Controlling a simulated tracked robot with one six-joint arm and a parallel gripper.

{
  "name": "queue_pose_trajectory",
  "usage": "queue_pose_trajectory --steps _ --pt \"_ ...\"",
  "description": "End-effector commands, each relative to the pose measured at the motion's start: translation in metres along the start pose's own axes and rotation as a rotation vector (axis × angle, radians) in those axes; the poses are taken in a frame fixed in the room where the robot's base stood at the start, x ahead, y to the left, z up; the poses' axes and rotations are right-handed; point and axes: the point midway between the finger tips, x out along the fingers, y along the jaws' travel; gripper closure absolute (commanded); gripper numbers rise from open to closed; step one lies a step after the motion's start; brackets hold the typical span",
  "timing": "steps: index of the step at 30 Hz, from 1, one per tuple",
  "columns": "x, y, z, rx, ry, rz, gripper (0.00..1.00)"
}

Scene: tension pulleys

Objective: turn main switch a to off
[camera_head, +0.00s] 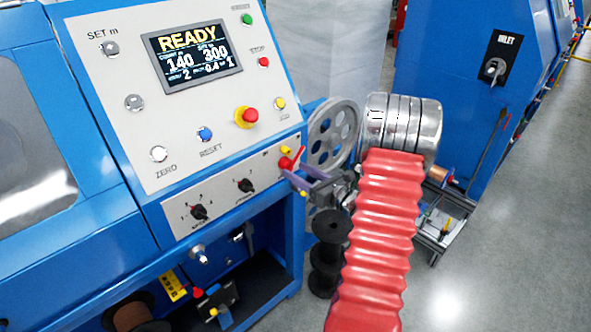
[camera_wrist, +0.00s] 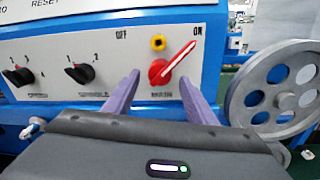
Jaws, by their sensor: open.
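The main switch (camera_wrist: 158,72) is a red rotary knob with a long pointer on the light grey panel. Its pointer tilts up and right toward the ON mark; OFF is printed at the upper left. In the head view the red knob (camera_head: 286,163) is at the panel's right end, partly hidden by my fingers. My gripper (camera_wrist: 159,77) is open, with its purple fingers on either side of the knob, the right one below the pointer. I cannot tell whether they touch it. My gripper (camera_head: 293,166) also shows small at the panel in the head view.
Two black selector knobs (camera_wrist: 80,72) are to the left. A grey spoked pulley wheel (camera_wrist: 280,88) stands close on the right. The READY display (camera_head: 193,56) and several buttons are above.

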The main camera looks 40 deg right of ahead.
Motion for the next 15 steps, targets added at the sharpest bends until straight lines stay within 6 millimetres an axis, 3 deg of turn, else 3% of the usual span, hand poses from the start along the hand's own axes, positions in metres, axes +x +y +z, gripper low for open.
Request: queue_pose_trajectory --steps 6,15 --pt "0.02 0.0 0.0 0.001 0.0 0.0 0.49" --pt "0.022 -0.001 0.0 0.001 0.0 -0.001 0.49"
